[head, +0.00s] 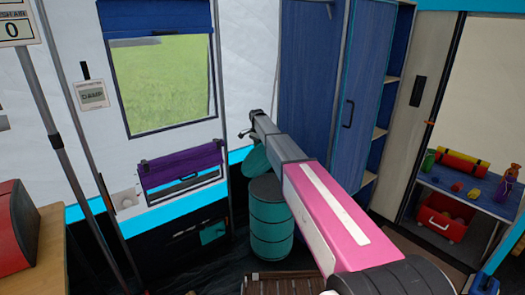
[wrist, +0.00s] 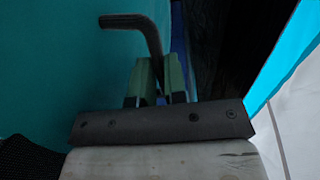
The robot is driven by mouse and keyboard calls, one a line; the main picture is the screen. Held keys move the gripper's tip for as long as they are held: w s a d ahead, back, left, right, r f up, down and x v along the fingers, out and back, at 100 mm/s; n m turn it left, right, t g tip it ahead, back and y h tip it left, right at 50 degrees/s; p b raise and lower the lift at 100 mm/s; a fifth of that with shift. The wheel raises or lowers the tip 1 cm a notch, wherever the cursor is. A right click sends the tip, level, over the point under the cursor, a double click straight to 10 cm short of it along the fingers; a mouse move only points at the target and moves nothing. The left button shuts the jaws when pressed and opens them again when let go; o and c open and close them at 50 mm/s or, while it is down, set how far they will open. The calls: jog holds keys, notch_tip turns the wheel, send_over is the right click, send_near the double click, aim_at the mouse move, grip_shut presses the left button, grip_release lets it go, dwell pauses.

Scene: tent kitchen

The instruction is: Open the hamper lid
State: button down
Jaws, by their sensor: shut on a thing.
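The hamper (head: 270,230) is a teal drum with dark bands, standing on the floor in the middle of the head view, partly behind my arm. Its teal lid (head: 256,158) stands tilted up above the drum's left rim, partly hidden by my arm. My gripper (head: 246,131) is at the lid's upper edge. In the wrist view its two green fingers (wrist: 158,78) are shut on a dark bent handle (wrist: 140,22). A teal surface (wrist: 45,70), apparently the lid, fills the left of that view. The hamper's inside is hidden.
A blue wardrobe (head: 318,75) stands behind my arm. A purple cloth rack (head: 180,168) is by the window wall at left. A slatted wooden piece (head: 278,285) is low in front of the hamper. A shelf (head: 465,190) with toys is at right.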

jog(key=shift+w+a+f, duration=0.35)
jog(key=shift+w+f, duration=0.05)
jog(key=shift+w, duration=0.05)
jog(key=c, duration=1.2)
grip_release()
jog(key=shift+o, duration=0.2)
jog(key=shift+r, duration=0.15)
notch_tip(320, 180, up, 11)
jog(key=shift+w+a+f, duration=0.2)
jog(key=shift+w+a, duration=0.05)
jog(key=shift+w, duration=0.15)
